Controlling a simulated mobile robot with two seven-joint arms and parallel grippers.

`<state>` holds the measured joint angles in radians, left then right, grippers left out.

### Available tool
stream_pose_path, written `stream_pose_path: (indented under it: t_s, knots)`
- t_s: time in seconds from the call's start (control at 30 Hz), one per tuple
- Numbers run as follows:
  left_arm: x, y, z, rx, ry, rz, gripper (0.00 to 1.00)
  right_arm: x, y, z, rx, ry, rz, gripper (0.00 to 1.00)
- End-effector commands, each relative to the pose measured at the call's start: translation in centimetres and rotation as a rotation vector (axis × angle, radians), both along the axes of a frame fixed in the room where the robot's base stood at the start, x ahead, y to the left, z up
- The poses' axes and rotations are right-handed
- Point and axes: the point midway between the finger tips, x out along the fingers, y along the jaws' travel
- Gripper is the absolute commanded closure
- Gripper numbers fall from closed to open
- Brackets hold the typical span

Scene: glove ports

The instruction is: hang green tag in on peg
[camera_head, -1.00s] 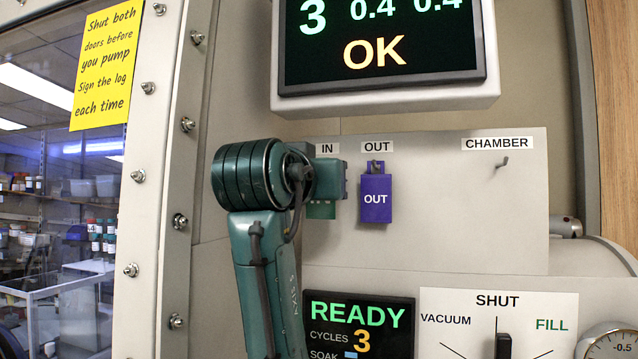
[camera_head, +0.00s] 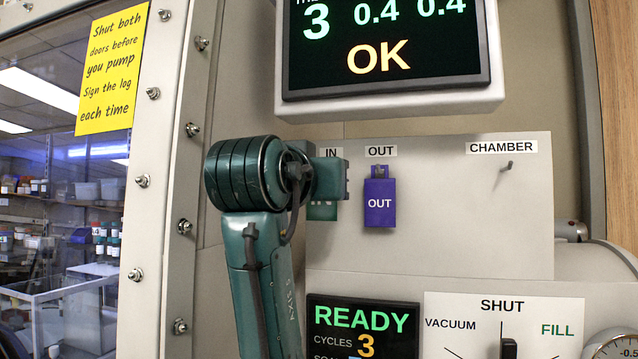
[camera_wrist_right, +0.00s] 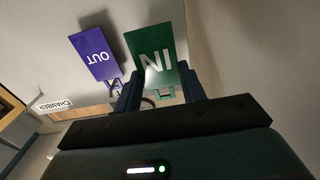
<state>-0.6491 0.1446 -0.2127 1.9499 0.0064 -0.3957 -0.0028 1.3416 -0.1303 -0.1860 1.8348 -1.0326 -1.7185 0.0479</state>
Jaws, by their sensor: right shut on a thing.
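The green tag (camera_head: 322,211) marked IN is mostly hidden behind my right gripper (camera_head: 340,179) in the head view, just below the IN label (camera_head: 329,152). In the right wrist view the green tag (camera_wrist_right: 155,52) appears upside down, and my right gripper (camera_wrist_right: 160,90) is shut on it near its loop end. The peg under the IN label is hidden by my arm in the head view. I cannot tell whether the tag's loop is around it. My left gripper is not in view.
A purple OUT tag (camera_head: 379,203) hangs on the OUT peg, close to the right of my gripper; it also shows in the wrist view (camera_wrist_right: 95,54). The CHAMBER peg (camera_head: 506,169) is bare. A display (camera_head: 385,45) juts out above the panel.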

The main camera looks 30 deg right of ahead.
Motion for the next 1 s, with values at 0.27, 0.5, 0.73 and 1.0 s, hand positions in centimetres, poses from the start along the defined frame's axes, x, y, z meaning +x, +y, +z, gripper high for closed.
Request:
stream_pose_path:
  t_s: [0.27, 0.5, 0.73, 1.0]
  knots:
    - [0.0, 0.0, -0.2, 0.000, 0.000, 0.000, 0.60, -0.5, 0.7, 0.0, 0.001, -0.001, 0.002, 0.80]
    - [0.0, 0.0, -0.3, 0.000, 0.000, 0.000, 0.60, -1.2, 1.4, 0.1, -0.001, -0.001, 0.001, 0.80]
    - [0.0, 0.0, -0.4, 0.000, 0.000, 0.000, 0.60, -1.7, 2.1, 0.1, 0.000, 0.000, 0.002, 0.80]
    - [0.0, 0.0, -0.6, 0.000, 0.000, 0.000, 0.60, -2.4, 2.9, 0.1, -0.001, -0.001, 0.002, 0.80]
